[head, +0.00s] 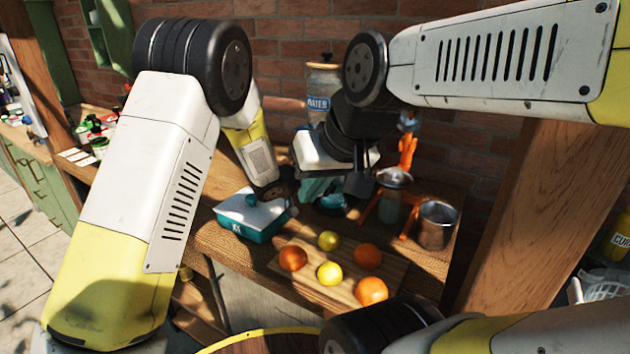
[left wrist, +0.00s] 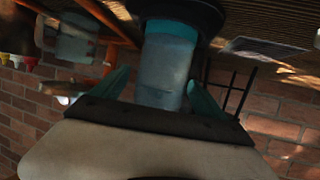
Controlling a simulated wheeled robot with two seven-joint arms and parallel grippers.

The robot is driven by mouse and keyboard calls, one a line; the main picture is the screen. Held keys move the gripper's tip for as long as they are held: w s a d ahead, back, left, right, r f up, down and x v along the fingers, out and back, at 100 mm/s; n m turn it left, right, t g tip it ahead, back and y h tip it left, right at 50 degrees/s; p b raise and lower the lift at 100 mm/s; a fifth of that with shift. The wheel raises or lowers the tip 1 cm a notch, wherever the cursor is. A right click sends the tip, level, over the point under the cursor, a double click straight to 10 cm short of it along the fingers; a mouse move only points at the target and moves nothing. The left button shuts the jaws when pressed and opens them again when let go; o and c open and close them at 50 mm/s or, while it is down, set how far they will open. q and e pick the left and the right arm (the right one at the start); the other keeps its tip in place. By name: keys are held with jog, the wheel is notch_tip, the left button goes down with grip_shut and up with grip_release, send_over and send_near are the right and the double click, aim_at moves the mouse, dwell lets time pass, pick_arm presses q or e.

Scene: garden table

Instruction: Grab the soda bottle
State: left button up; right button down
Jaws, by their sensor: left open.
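The soda bottle, as I take it, is a pale blue cylinder (left wrist: 168,72) with a teal band and a dark, wide end, in the left wrist view. That view looks upside down. My left gripper (left wrist: 158,77) is open, with one teal finger on each side of the cylinder; I cannot tell if they touch it. The right gripper's jaw opening is unclear.
A teal box with a white lid (head: 252,214) stands left. A board (head: 310,282) with several fruits lies in front. An orange juicer (head: 407,150) and metal pot (head: 437,224) stand right. A water jar (head: 322,88) stands behind, near the brick wall.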

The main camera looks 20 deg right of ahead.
pick_arm(q)
grip_shut()
dwell(0.3)
jog(key=shift+r, duration=0.2)
